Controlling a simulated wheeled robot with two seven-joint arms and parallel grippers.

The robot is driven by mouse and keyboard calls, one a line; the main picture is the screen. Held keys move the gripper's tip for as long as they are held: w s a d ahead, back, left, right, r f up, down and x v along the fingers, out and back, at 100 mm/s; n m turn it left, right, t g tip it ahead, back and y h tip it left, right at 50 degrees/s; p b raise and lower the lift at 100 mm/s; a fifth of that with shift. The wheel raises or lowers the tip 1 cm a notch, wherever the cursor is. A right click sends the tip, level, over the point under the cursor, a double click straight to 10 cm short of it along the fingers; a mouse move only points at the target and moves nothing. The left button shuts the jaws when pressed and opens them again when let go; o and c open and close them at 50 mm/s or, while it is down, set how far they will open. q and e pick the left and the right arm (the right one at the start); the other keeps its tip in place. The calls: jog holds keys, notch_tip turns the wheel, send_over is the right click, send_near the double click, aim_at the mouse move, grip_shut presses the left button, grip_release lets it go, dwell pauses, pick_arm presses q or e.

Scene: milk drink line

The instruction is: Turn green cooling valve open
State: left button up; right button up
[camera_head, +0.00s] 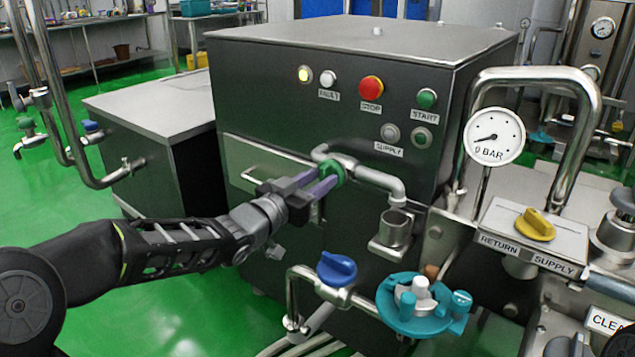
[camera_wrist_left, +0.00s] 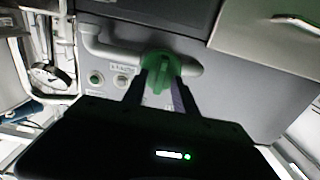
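The green cooling valve (camera_head: 331,172) sits on a grey pipe on the front of the dark steel cabinet. In the left wrist view its green handle (camera_wrist_left: 161,72) shows straight ahead, with a narrow bar on a rounder body. My left gripper (camera_head: 318,182) reaches it from the lower left. In the wrist view the left fingertips (camera_wrist_left: 162,84) stand apart on either side of the handle bar, with a gap between them. I cannot tell whether they touch it. Part of the valve is hidden behind the fingers in the head view. My right gripper is not in view.
A blue valve (camera_head: 337,269) and a teal clamp-like fitting (camera_head: 416,304) are below right. Red stop (camera_head: 371,88) and green start (camera_head: 426,98) buttons are above.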

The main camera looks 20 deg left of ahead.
pick_arm(q)
jog(key=shift+c, duration=0.5)
grip_shut()
